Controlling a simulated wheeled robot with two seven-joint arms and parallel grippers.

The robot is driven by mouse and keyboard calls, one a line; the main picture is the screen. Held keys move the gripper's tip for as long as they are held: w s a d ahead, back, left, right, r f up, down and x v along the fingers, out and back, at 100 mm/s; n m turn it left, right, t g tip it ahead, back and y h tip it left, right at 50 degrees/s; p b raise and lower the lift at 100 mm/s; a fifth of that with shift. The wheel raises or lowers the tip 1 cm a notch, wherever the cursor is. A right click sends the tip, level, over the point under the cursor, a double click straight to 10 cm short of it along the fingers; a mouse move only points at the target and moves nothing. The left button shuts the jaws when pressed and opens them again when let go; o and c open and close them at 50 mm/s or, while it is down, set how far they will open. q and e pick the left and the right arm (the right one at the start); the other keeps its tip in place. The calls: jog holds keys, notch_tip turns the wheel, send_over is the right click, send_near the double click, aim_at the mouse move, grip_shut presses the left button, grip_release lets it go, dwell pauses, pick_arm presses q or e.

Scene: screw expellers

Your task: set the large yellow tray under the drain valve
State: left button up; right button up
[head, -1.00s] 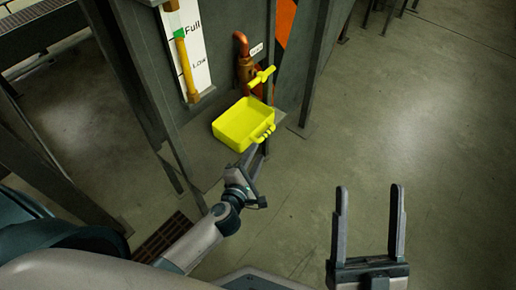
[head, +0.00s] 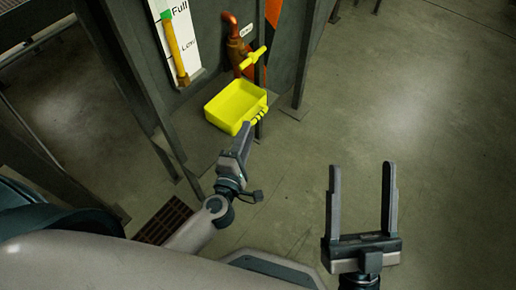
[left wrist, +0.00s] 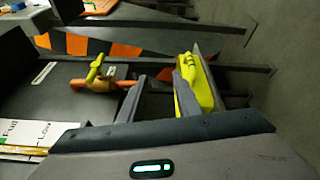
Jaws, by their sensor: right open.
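The large yellow tray (head: 222,112) is upright below the yellow-handled drain valve (head: 253,58) on the orange-brown pipe, against the dark machine wall. Its inside looks empty, and its handle (head: 259,116) faces me. My left gripper (head: 246,130) is close to the handle side. In the left wrist view its fingers are apart with nothing between them, and the tray (left wrist: 208,98) shows beyond the right finger. I cannot tell whether a finger touches the handle. The tray's underside is hidden. My right gripper (head: 362,165) is open and empty over the floor.
A white level gauge (head: 187,38) marked Full and Low is on the wall left of the valve. Dark steel posts (head: 303,60) stand on both sides of the tray. A floor grate (head: 165,220) lies at lower left. The concrete floor to the right is clear.

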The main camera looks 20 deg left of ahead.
pick_arm(q)
jog(key=s+d+r+m+t+h, duration=0.3)
jog(key=s+d+r+m+h, duration=0.1)
jog(key=s+r+m, duration=0.5)
jog(key=s+d+r+m+t+h, duration=0.3)
jog(key=s+d+r+m+h, duration=0.2)
jog(key=s+r+m, duration=0.4)
notch_tip(320, 180, up, 6)
jog(key=m, duration=0.5)
jog(key=shift+s+d+r+m, duration=0.25)
jog(key=shift+s+d+m, duration=0.05)
jog(key=shift+s+d, duration=0.05)
jog(key=shift+w, duration=0.1)
